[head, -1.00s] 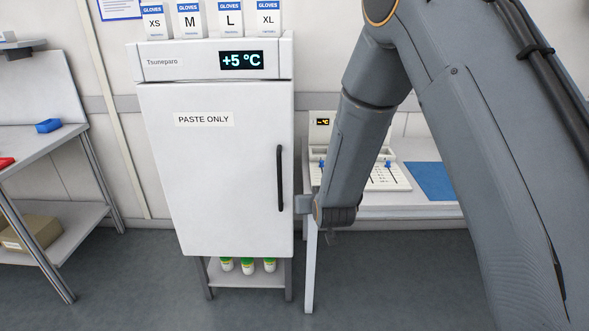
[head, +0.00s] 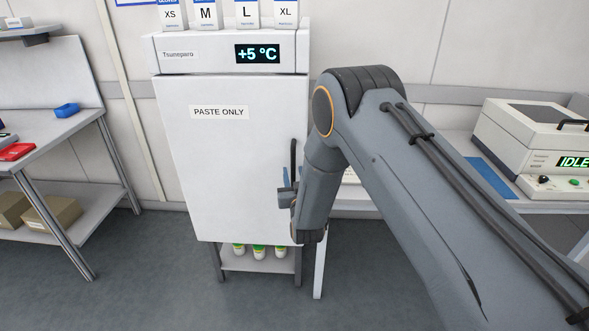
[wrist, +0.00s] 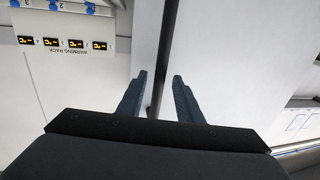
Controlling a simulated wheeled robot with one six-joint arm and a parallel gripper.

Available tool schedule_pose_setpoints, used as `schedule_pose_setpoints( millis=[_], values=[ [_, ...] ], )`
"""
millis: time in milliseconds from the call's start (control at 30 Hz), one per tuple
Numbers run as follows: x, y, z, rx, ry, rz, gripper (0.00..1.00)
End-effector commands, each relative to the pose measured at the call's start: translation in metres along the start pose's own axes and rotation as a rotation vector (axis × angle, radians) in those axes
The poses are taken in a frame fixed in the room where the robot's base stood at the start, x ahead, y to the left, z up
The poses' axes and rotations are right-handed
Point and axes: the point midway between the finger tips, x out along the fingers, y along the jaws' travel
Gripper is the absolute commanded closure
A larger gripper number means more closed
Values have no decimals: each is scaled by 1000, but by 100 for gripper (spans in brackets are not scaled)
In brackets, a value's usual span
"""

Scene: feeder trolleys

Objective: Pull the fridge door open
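The white fridge door (head: 225,165), labelled "PASTE ONLY", looks closed below a "+5 °C" display. Its black vertical handle (head: 293,158) is near the right edge, its lower part hidden behind my gripper. My gripper (head: 284,185) is at the handle's lower half, partly hidden by my wrist. In the wrist view, the two blue-grey fingers (wrist: 159,92) are apart, with the dark handle bar (wrist: 163,60) running between them. Gaps show on both sides of the bar. The door also shows in the wrist view (wrist: 230,60).
A bench with a warming rack (wrist: 75,45) stands close to the right of the fridge. A machine reading "IDLE" (head: 530,140) is further right. A grey table (head: 50,150) with trays stands left. Bottles (head: 258,252) sit on the shelf below the fridge. The floor in front is clear.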

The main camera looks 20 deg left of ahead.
Motion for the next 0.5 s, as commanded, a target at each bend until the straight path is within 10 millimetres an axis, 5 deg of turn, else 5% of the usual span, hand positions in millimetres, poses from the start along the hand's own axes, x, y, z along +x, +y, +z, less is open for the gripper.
schedule_pose_setpoints(
  millis=[200, 500],
  values=[
    [19, 1, 0, -1, 0, 1, 67],
    [23, 2, 0, -1, -1, 2, 67]
  ],
)
